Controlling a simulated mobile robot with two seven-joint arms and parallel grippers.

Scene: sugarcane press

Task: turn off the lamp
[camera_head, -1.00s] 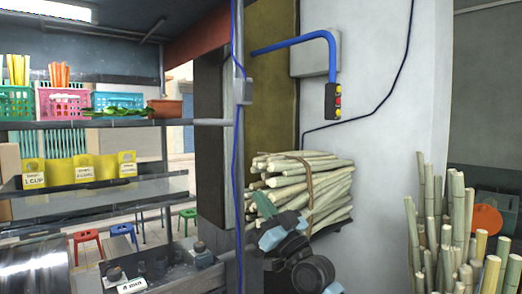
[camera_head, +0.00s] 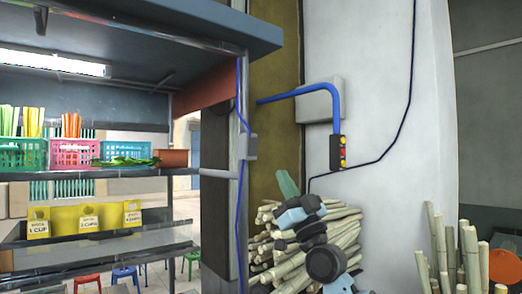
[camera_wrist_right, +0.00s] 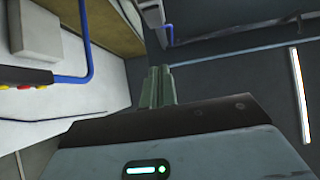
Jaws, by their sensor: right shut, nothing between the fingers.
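The lamp (camera_head: 50,63) is a long white tube under the stall roof at the upper left of the head view, and it is lit. It also shows as a bright strip in the right wrist view (camera_wrist_right: 300,95). A small grey box (camera_head: 250,147) sits on the stall post, with a blue cable running to it. My right gripper (camera_head: 287,183) is raised in front of the sugarcane bundle, below and right of that box in the picture. Its green fingers (camera_wrist_right: 157,88) are together and empty, pointing upward. My left gripper is not in view.
A black control box (camera_head: 338,152) with red and yellow buttons hangs from a blue pipe (camera_head: 337,108). Bundled sugarcane (camera_head: 345,232) lies behind my right arm. A shelf (camera_head: 100,173) with baskets stands at the left. More cane stands at the lower right.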

